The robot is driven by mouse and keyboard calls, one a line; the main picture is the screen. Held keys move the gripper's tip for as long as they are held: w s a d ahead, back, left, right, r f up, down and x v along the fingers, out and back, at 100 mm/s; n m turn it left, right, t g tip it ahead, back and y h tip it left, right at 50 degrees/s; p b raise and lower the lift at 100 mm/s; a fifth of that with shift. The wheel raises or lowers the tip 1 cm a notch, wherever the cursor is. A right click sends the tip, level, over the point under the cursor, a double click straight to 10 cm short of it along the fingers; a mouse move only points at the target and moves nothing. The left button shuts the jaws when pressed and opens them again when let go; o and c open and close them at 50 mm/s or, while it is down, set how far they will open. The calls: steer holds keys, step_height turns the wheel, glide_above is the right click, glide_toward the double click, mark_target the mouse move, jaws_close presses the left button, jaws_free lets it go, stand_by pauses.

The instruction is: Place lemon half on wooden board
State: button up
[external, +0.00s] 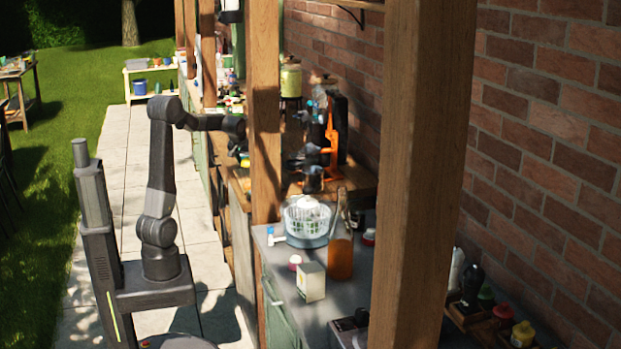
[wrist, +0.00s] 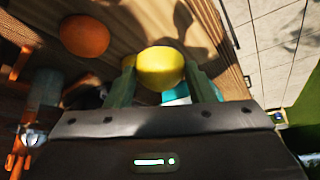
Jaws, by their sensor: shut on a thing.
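The yellow lemon half (wrist: 160,66) is between the two green fingers of my gripper (wrist: 161,72) in the wrist view. My gripper is shut on it, with its rounded yellow side showing. Striped brown wood (wrist: 128,22) lies beyond it; I cannot tell whether this is the wooden board or the counter, or whether the lemon half touches it.
An orange fruit (wrist: 85,35) lies on the wood left of my gripper. A teal and white item (wrist: 177,95) shows beneath the lemon half. In the external view, wooden posts (external: 265,110), an orange device (external: 332,145) and a bottle (external: 341,245) stand along the counter.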

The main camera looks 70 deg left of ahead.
mark_target(248, 179)
steer(key=shift+f, duration=3.15)
steer(key=shift+f, duration=0.1)
steer(key=o, duration=1)
steer(key=shift+d+r, duration=0.1)
steer(key=shift+r, duration=0.25)
steer(key=v, duration=1.1)
steer(key=shift+s+d+r, duration=0.15)
steer(key=shift+r, duration=0.05)
